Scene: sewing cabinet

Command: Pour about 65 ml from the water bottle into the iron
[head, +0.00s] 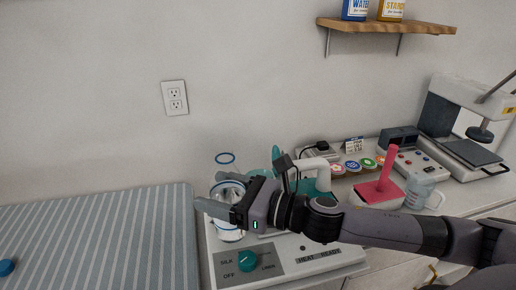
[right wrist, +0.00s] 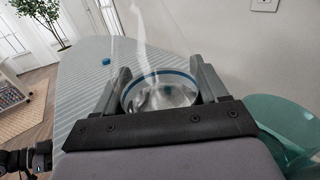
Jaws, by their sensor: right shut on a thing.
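My right gripper (head: 215,208) is shut on a clear water bottle (head: 229,233) with blue rings, which looks roughly upright over the left part of the white control base. In the right wrist view, the fingers (right wrist: 160,90) sit on either side of the clear bottle (right wrist: 158,97). The water level is hard to tell. The teal iron (head: 318,187) is right of the bottle, behind my right gripper and wrist, which hide much of it. A teal part (right wrist: 300,120) also shows at the right of the wrist view.
The white control base (head: 330,259) has a teal dial (head: 247,261). A striped board (head: 100,240) lies left, mostly clear, with a blue cap (head: 6,267). Right of my gripper are a red-handled tool (head: 378,193), a clear jug (head: 420,190) and a sewing machine (head: 465,120).

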